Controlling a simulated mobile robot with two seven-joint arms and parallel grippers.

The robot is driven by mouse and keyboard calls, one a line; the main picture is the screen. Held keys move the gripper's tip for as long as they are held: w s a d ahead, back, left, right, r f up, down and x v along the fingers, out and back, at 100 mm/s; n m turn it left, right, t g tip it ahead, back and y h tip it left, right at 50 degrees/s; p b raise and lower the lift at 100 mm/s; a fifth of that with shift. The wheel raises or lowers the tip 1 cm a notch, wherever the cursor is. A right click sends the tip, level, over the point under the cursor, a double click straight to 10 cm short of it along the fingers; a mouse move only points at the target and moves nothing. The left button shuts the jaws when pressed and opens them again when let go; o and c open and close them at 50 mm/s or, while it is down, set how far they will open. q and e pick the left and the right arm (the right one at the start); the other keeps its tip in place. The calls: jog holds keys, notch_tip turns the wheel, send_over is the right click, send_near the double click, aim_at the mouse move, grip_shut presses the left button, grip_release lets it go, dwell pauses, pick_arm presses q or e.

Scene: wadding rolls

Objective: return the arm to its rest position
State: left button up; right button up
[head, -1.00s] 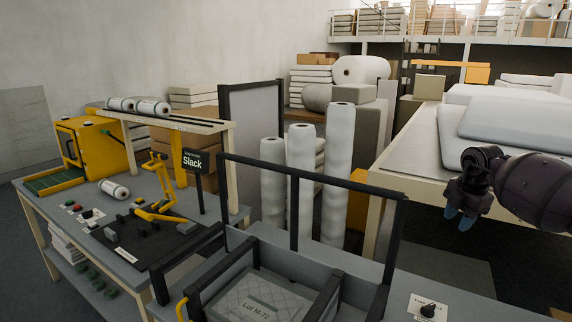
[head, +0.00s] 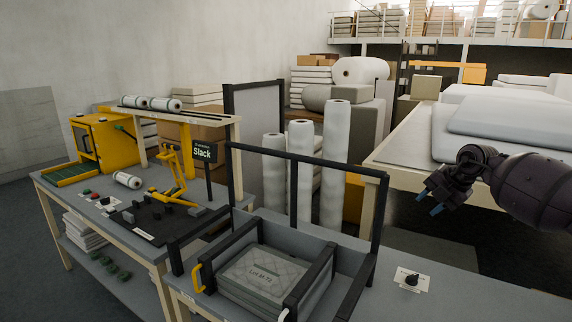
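My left gripper is not in view; only a small pale piece shows at the bottom edge, too little to identify.
A framed tray (head: 205,277) holding a grey quilted pack (head: 262,277) labelled Lot M-72 stands in front. A workbench (head: 60,190) with a yellow machine (head: 104,144) is at left. Tall white rolls (head: 335,165) stand behind. A knob (head: 411,280) sits on the right bench top.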

jog(key=a+r+n+t+y, duration=0.2)
jog(key=a+r+n+y, duration=0.15)
jog(key=a+r, duration=0.4)
jog(key=s+a+f+m+t+y+b, duration=0.1)
jog(key=s+a+f+m+t+y, duration=0.2)
jog(key=a, duration=0.4)
jog(key=s+a+f+m+t+y+b, duration=0.1)
jog(key=a+t+y, duration=0.2)
jog(key=a+y, duration=0.3)
jog(key=s+d+f+m+t+h+b, duration=0.1)
jog(key=s+d+f+m+t+h, duration=0.1)
jog(key=s+f+m+h, duration=0.65)
jog(key=s+d+f+m+t+h+b, duration=0.1)
jog(key=s+d+f+m+h+b, duration=0.2)
jog(key=s+f+m, duration=0.9)
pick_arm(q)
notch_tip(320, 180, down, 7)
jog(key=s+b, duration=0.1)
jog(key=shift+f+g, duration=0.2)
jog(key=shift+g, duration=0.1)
pick_arm(e)
jog(key=s+d+f+m+g+h, duration=0.2)
jog(key=s+f, duration=0.7)
jog(key=f, duration=0.3)
jog(key=s+d+f+m+g+h, duration=0.2)
jog(key=s+d+f+g, duration=0.1)
jog(key=s+f, duration=0.7)
notch_tip(320, 180, down, 2)
jog(key=shift+d+f+h, duration=0.2)
jog(key=shift+d+h, duration=0.1)
